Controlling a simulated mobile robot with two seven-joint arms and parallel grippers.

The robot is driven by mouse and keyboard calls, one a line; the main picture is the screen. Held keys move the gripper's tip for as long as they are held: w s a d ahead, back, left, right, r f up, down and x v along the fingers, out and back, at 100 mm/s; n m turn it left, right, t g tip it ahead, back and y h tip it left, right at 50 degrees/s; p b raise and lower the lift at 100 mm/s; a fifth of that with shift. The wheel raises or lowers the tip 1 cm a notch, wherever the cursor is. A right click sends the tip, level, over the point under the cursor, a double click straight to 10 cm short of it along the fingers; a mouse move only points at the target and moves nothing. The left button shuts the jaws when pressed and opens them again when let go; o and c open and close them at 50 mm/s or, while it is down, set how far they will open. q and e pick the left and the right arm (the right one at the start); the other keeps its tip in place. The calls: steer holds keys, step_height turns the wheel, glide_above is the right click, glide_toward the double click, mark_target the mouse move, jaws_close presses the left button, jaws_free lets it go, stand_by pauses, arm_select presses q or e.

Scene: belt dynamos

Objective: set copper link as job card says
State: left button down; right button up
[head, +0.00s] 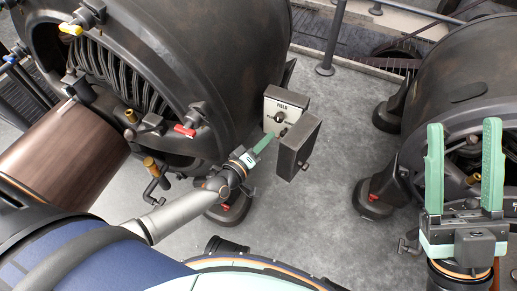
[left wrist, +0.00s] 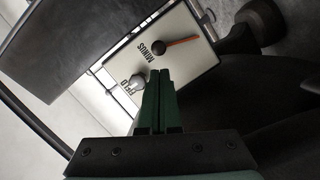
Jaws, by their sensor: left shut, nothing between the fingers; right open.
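The copper link (left wrist: 182,41) shows in the left wrist view as a thin orange bar on a pale panel (left wrist: 198,62). One end meets a dark round knob (left wrist: 158,47) beside lettering that looks like MINUS. A silver stud (left wrist: 138,81) sits near the FIELD lettering. In the head view this is the FIELD box (head: 289,98) on the left dynamo, its dark cover (head: 300,150) swung open. My left gripper (head: 271,137) is shut and empty, its tips (left wrist: 159,74) close before the panel; contact is unclear. My right gripper (head: 463,125) is open and empty. No job card is distinguishable.
The left dynamo (head: 190,60) and its brown belt drum (head: 65,155) fill the left side. A second dynamo (head: 465,70) stands behind my right gripper. A railing post (head: 332,40) rises at the back. Grey floor (head: 330,200) lies clear between the machines.

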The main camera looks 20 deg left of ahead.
mark_target(282, 124)
arm_select(q)
steer(key=shift+b+x, duration=0.35)
steer(key=shift+x, duration=1.2)
